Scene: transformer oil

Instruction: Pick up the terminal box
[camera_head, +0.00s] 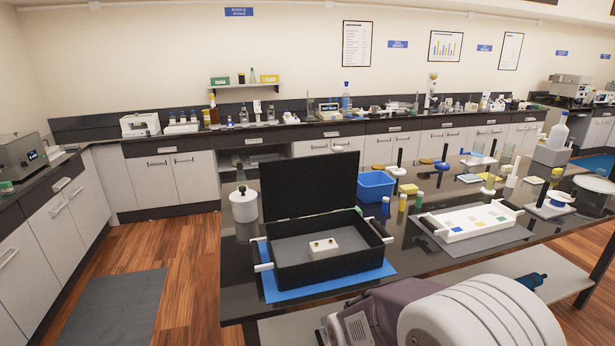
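A small white box with brass-coloured studs on top (324,247) lies inside an open black case (325,276); it looks like the terminal box. The case stands on a blue mat (325,289) at the near left of the dark lab table, with its lid (310,186) raised at the back. The case has white-ended handles at its left and right sides. The small box is unobstructed from above. Neither of my grippers shows in the head view, so nothing is seen touching the case or the box.
A white tray (462,236) stands right of the case, with small bottles (402,203) between. A blue bin (375,192) is behind, and a white canister (244,206) is left of the lid. A large ribbed grey-white shape fills the lower right; I cannot tell what it is.

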